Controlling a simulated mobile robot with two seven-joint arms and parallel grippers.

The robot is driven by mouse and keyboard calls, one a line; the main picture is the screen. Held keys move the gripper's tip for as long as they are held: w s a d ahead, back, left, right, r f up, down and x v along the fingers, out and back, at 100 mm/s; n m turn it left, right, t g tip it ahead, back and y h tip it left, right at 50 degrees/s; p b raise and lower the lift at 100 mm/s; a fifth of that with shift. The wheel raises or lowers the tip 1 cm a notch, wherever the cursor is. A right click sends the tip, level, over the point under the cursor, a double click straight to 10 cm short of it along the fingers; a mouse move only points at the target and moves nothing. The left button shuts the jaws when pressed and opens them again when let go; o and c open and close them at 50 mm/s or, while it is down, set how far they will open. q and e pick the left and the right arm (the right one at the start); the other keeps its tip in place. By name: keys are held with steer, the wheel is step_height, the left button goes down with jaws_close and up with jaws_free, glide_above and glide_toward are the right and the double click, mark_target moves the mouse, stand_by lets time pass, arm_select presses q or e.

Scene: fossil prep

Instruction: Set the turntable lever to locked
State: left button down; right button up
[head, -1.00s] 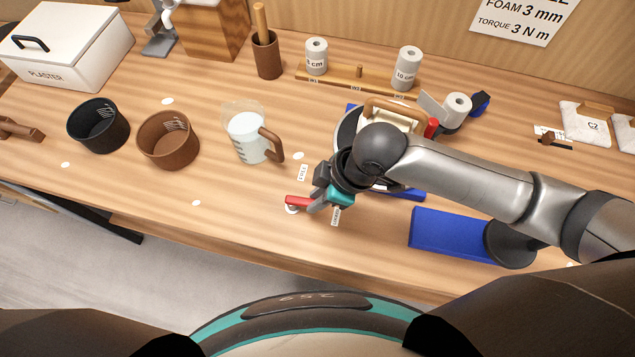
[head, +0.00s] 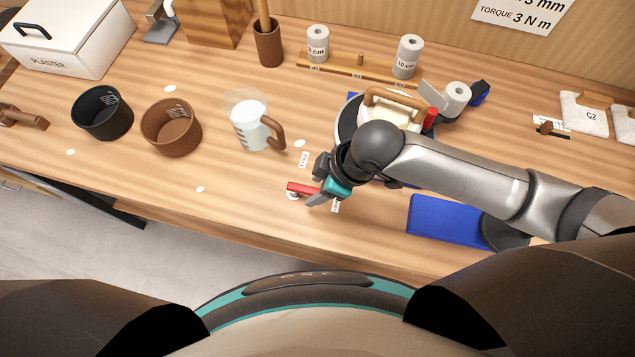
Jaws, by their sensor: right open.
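The red turntable lever (head: 303,188) lies near the table's front edge, its round white pivot at its left end. It extends to the right, between two small white labels. The upper label (head: 303,159) seems to read FREE; the lower label (head: 335,205) is too small to read surely. My right gripper (head: 317,184) is open at the lever's right end, one finger above and one below it in the picture. Contact cannot be told. The turntable (head: 345,122) is partly hidden behind my right arm, with a pale wood-handled object on it. My left gripper is out of view.
A measuring jug (head: 250,122), a brown pot (head: 170,130) and a black pot (head: 102,115) stand left of the gripper. A blue pad (head: 440,220) lies right of it. The tabletop left of the lever, along the front edge, is mostly clear.

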steer(key=shift+r, duration=0.1)
steer(key=p+v, duration=0.2)
steer(key=v, duration=1.3)
steer(key=shift+s, duration=0.1)
